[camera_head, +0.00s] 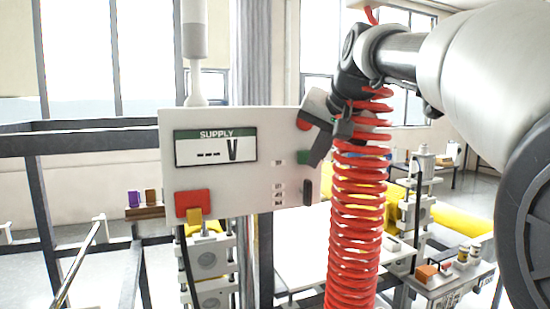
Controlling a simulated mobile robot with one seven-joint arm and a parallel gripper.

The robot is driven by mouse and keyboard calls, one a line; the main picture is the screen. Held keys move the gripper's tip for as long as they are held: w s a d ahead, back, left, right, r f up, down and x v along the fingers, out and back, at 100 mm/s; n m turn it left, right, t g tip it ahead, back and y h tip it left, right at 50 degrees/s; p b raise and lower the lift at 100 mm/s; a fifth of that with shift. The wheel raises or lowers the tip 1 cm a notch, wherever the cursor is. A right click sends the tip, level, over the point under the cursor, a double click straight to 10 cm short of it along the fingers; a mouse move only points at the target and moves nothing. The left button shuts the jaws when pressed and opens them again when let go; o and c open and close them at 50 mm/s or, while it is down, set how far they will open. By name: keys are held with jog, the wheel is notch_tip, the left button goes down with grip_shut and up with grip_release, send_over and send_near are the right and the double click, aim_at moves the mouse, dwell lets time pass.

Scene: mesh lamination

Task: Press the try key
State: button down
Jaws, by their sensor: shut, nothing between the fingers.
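A white control panel (240,180) faces me in the head view. Key labels are too small to read, so I cannot tell which is the try key. My gripper (316,160) is shut and empty, in front of the panel's upper right edge, covering part of it. I cannot tell if it touches a key.
A red coiled hose (357,230) hangs just right of the panel, close to my gripper. Dark frame bars (45,220) stand at left. A white table (300,250) lies behind. A small bench (450,280) with an orange block (427,272) stands at lower right.

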jog(key=shift+w+a, duration=0.15)
jog(key=shift+w, duration=0.15)
jog(key=shift+w+a+p, duration=0.15)
jog(key=shift+w+p, duration=0.35)
dwell(0.7)
jog(key=shift+s, duration=0.15)
jog(key=shift+s+d+b, duration=0.3)
jog(key=shift+s+b, duration=0.15)
jog(key=shift+s, duration=0.3)
jog(key=shift+s, duration=0.1)
jog(key=s, duration=0.1)
jog(key=s+d+b, duration=0.1)
jog(key=s, duration=0.1)
jog(key=s+b, duration=0.1)
jog(key=shift+s+d, duration=0.25)
jog(key=shift+d, duration=0.05)
dwell(0.5)
